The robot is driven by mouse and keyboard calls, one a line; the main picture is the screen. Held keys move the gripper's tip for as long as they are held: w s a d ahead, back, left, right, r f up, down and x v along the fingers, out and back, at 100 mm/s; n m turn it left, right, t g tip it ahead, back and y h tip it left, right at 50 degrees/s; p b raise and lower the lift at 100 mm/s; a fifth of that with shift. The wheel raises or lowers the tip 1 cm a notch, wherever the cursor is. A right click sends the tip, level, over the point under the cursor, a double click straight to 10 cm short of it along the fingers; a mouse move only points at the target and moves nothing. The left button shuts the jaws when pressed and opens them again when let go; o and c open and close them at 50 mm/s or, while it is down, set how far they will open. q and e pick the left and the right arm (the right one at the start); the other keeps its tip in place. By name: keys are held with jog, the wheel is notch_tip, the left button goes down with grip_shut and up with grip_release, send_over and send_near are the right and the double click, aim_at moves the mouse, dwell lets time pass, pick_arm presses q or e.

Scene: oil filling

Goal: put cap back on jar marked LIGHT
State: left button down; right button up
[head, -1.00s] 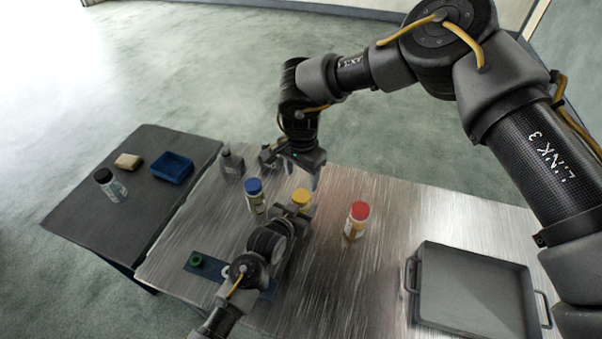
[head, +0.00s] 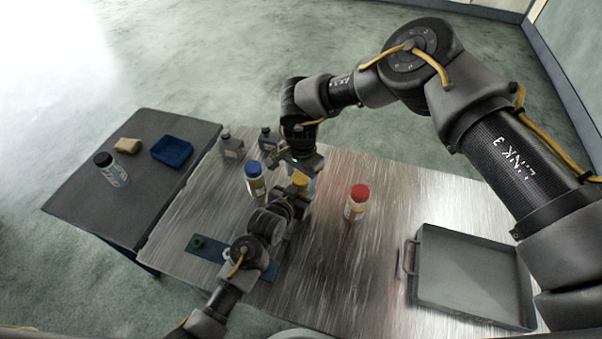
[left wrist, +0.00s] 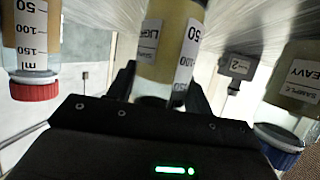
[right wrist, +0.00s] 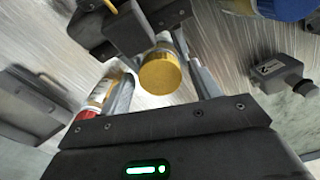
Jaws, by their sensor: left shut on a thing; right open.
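The jar marked LIGHT (left wrist: 168,45) stands between the fingers of my left gripper (left wrist: 158,95), which is shut on it. In the head view my left gripper (head: 297,204) reaches the jar from the front. The yellow cap (right wrist: 159,74) sits at the top of this jar, and it also shows in the head view (head: 300,180). I cannot tell whether it is screwed tight. My right gripper (right wrist: 160,72) is open above the jar, with its fingers on either side of the yellow cap. In the head view my right gripper (head: 306,172) partly hides the jar.
A blue-capped jar (head: 255,180) stands left of the held jar, a red-capped jar (head: 356,203) right. Two grey bottles (head: 231,145) stand behind. A grey tray (head: 470,275) lies right. A blue strip (head: 206,247) with rings lies in front. A side table (head: 90,195) adjoins left.

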jog(key=c, duration=1)
jog(key=m, duration=0.6)
jog(key=o, duration=1.1)
jog(key=shift+c, duration=0.2)
jog(key=shift+r, duration=2.25)
jog(key=shift+c, duration=0.3)
